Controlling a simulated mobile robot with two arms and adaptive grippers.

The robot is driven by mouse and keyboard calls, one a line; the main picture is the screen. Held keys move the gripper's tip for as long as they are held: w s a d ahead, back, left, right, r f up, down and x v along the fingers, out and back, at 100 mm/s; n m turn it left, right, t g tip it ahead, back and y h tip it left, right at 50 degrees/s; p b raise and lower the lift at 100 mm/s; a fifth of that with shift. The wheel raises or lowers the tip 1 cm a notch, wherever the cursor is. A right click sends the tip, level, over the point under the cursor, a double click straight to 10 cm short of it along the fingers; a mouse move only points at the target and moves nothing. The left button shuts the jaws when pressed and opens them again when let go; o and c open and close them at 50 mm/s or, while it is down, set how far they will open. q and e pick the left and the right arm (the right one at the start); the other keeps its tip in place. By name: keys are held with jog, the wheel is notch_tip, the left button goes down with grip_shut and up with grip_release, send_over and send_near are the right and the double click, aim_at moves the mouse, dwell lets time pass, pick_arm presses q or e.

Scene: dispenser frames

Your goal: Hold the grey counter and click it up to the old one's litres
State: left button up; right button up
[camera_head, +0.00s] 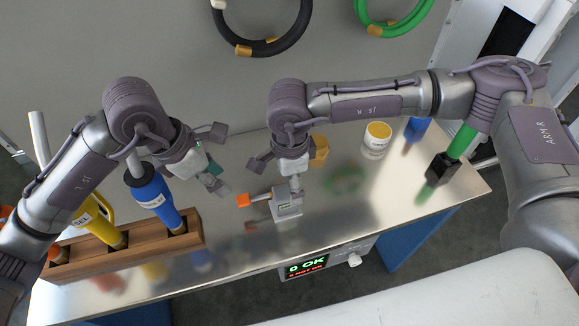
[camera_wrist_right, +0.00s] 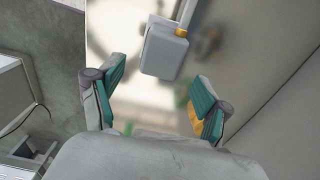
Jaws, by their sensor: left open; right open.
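The grey counter (camera_head: 287,206) stands on the metal bench, with a lever ending in an orange tip (camera_head: 244,200) pointing left. It also shows in the right wrist view as a grey block (camera_wrist_right: 164,52), beyond and between the fingertips. My right gripper (camera_head: 290,164) is open above the counter, its fingers spread to either side, with no clear contact. Its open fingers also frame the right wrist view (camera_wrist_right: 160,82). My left gripper (camera_head: 217,160) is open and empty, left of the counter and above the bench. The counter's reading is too small to tell.
A wooden rack (camera_head: 130,250) holds a blue nozzle (camera_head: 155,196) and a yellow one (camera_head: 96,218) at the left. A display (camera_head: 306,265) under the front edge reads OK. A yellow-and-white tub (camera_head: 377,138) and a black-and-green nozzle (camera_head: 440,168) stand at the right.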

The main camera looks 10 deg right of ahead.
aim_at(281, 209)
notch_tip(281, 209, down, 8)
jog(key=shift+r, duration=0.2)
grip_shut()
dwell(0.5)
dwell(0.7)
pick_arm(q)
grip_shut()
dwell(1.3)
